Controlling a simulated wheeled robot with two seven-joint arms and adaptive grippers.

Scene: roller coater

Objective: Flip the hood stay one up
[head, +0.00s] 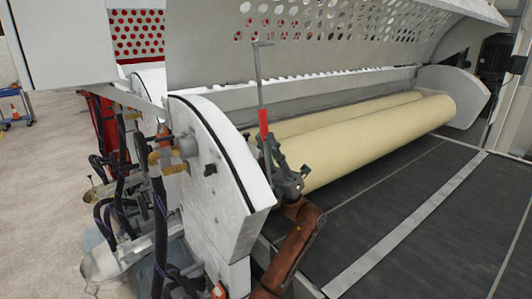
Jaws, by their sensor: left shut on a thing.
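The hood stay (260,85) is a thin grey rod with a short bent top end and a red section low down. It stands nearly upright beside the left end of the rollers, tilted slightly. Its top end overlaps the perforated hood (330,50) in the picture; I cannot tell whether they touch. My left gripper (268,147) is shut on the stay at the lower end of the red section. The stay's foot is hidden behind the gripper and the white side plate. My right gripper is not in view.
Two cream rollers (375,140) lie right of my left gripper. A curved white side plate (215,160) stands close on its left, with hoses (155,215) beyond. A dark conveyor bed (430,215) spreads at the lower right, its top clear.

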